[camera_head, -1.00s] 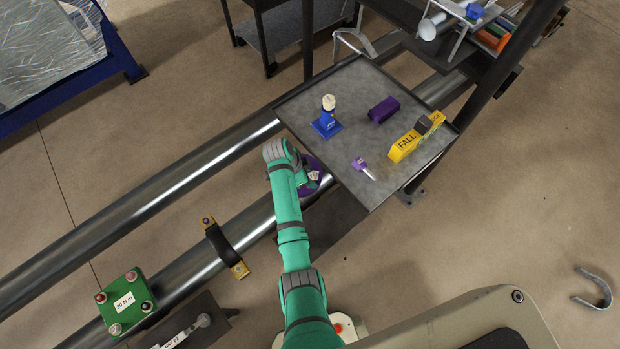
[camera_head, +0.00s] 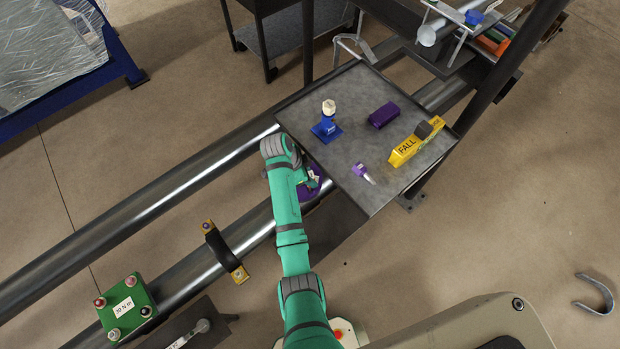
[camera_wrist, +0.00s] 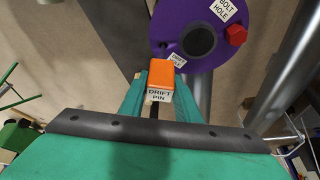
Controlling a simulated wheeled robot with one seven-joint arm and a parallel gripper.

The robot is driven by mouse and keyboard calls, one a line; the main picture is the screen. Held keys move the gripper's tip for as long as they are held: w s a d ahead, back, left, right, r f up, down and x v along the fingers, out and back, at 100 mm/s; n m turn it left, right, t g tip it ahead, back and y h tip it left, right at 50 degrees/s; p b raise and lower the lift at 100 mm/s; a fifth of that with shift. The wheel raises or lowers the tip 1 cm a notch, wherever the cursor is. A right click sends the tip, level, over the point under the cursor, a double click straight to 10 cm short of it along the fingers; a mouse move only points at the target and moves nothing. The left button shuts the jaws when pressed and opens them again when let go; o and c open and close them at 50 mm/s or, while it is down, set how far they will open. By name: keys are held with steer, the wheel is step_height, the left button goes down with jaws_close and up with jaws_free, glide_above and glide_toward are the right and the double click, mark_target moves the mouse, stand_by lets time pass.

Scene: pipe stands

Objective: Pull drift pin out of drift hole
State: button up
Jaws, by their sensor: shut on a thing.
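In the wrist view, an orange block labelled "DRIFT PIN" (camera_wrist: 160,78) sits between the fingers of my gripper (camera_wrist: 150,92), which is shut on it. Just beyond it is a purple round flange (camera_wrist: 185,48) with a dark central bore, a "BOLT HOLE" label and a second small label near the pin. Whether the pin's shank is in the hole is hidden behind the orange head. In the head view, the purple flange (camera_head: 315,186) shows only partly behind my green arm, and the pin and fingertips are hidden.
A grey tray table (camera_head: 345,100) stands right of my arm, holding a blue stand (camera_head: 326,128), a purple block (camera_head: 384,115), a yellow "FALL" bar (camera_head: 408,147) and a small purple-headed tool (camera_head: 361,170). Long steel pipes (camera_head: 180,185) run diagonally. A red bolt head (camera_wrist: 236,35) sits on the flange.

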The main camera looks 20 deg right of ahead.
steer(key=shift+r, duration=1.4)
